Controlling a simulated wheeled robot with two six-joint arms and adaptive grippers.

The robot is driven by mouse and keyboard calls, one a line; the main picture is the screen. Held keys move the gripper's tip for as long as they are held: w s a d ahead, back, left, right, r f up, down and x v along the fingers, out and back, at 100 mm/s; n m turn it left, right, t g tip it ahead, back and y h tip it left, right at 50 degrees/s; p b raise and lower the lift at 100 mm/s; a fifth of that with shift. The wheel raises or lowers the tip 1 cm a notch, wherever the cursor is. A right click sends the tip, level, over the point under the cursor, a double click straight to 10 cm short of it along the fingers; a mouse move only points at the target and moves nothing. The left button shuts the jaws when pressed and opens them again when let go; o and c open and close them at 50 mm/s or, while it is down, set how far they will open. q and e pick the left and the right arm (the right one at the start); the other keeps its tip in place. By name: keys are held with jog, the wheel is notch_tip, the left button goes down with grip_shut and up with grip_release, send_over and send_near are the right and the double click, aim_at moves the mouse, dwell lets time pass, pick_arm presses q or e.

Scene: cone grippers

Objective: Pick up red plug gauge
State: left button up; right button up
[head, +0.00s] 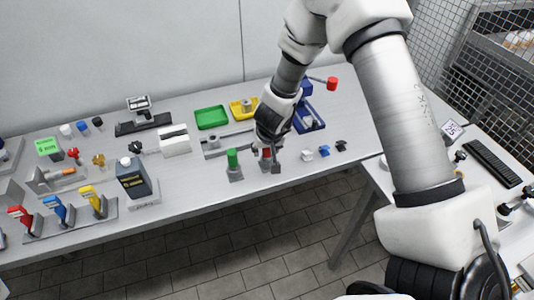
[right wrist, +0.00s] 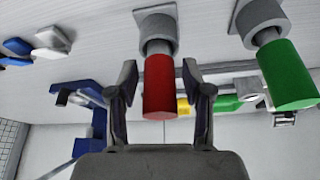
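The red plug gauge (right wrist: 160,85) has a red cylindrical handle and a grey shank set in a grey ring on a base. It stands on the table, and its red part (head: 266,152) shows only partly in the head view behind my gripper. My right gripper (right wrist: 158,80) is around the red handle, with one finger on each side. Narrow gaps show between the fingers and the handle, so it looks open. In the head view my right gripper (head: 272,158) is low over the table. My left gripper is not in view.
A green plug gauge (head: 233,158) stands close on the left; it also shows in the right wrist view (right wrist: 288,75). Small blue, white and black parts (head: 324,151) lie to the right. Green (head: 211,117) and yellow (head: 240,110) trays sit behind. A dark bottle (head: 132,179) stands farther left.

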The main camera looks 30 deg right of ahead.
grip_shut()
